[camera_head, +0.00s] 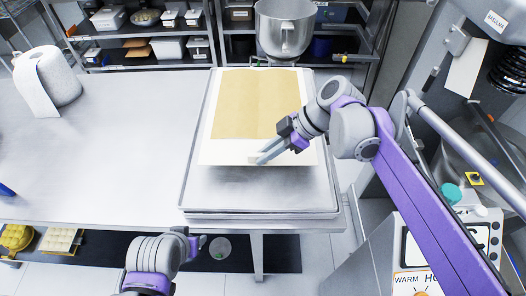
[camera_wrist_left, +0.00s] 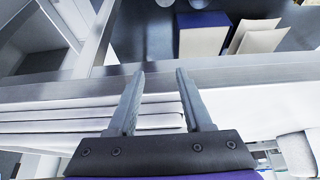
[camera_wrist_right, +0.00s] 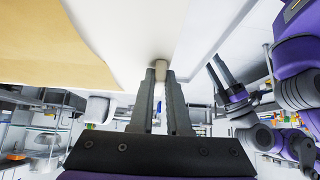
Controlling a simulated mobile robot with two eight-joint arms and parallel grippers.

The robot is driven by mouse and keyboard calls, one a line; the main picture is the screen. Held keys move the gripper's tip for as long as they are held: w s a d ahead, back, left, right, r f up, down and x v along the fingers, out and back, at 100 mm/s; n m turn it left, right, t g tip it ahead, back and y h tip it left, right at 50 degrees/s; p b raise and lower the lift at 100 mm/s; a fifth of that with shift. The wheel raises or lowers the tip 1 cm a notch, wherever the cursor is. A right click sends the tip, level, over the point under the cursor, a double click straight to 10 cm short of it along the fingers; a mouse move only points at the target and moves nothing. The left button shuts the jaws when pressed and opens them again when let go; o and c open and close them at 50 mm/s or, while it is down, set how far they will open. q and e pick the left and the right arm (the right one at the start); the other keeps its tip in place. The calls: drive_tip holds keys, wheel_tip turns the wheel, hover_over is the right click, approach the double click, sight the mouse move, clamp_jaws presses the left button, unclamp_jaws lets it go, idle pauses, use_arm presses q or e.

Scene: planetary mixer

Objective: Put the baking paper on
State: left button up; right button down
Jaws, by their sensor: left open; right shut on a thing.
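The tan baking paper (camera_head: 255,100) lies flat on a larger white sheet (camera_head: 222,153), above a stack of metal trays (camera_head: 300,190) on the table. Both sheets show in the right wrist view, the baking paper (camera_wrist_right: 38,40) at upper left and the white sheet (camera_wrist_right: 125,40) beside it. My left gripper (camera_head: 199,243) is low in front of the table. In the left wrist view it is open and empty (camera_wrist_left: 162,72).
The steel table (camera_head: 110,150) is mostly clear left of the trays. A steel mixing bowl (camera_head: 285,30) is behind the trays. A machine with a control panel (camera_head: 410,250) stands at right.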

idle(0.4)
drive_tip(key=shift+f+b, duration=1.2)
drive_tip(key=shift+f, duration=1.25)
drive_tip(key=shift+p, duration=0.35)
drive_tip(key=shift+f+b, duration=0.6)
drive_tip(key=shift+f, duration=0.5)
drive_tip(key=c, duration=0.8)
unclamp_jaws()
